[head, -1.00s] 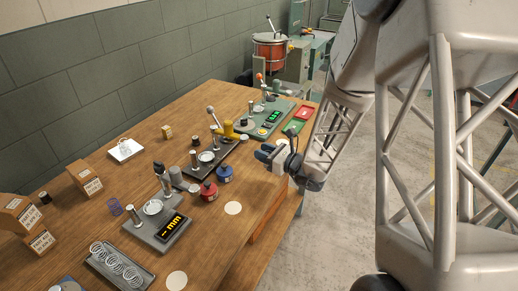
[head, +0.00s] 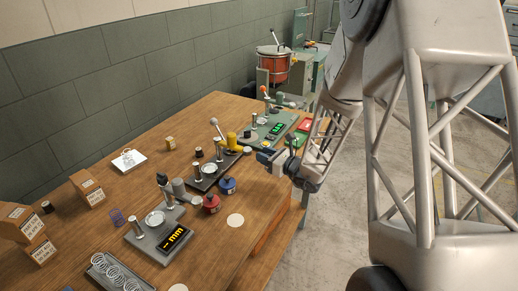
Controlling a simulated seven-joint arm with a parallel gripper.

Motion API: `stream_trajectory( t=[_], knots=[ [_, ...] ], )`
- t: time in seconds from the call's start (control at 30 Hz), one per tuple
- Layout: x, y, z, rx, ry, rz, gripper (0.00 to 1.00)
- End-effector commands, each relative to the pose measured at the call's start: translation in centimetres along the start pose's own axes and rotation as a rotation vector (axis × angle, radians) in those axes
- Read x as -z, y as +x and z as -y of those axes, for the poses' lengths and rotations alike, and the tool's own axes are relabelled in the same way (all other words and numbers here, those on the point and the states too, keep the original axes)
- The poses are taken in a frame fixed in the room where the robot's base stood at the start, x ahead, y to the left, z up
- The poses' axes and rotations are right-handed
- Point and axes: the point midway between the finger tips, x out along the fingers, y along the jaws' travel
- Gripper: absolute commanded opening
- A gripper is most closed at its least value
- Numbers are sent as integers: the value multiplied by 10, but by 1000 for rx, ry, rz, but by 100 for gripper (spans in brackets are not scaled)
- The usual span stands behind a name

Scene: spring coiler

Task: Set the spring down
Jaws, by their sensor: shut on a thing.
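My gripper (head: 265,156) is at the right edge of the wooden bench, its blue fingers pointing left. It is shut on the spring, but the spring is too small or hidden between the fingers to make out. The far station with a green display (head: 276,128) stands just beyond my gripper. A middle station (head: 203,184) with a round plate and upright posts is to its left.
A pale disc (head: 235,220) lies near the front edge. Cartons (head: 87,187) stand at left.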

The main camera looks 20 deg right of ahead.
Motion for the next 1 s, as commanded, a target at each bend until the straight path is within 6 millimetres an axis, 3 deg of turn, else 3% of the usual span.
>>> stream_trajectory(
  t=[0.6,1.0],
  knots=[
    [9,66,62,-1,-1,0,9],
    [10,81,77,0,-1,-1,9]
  ],
)
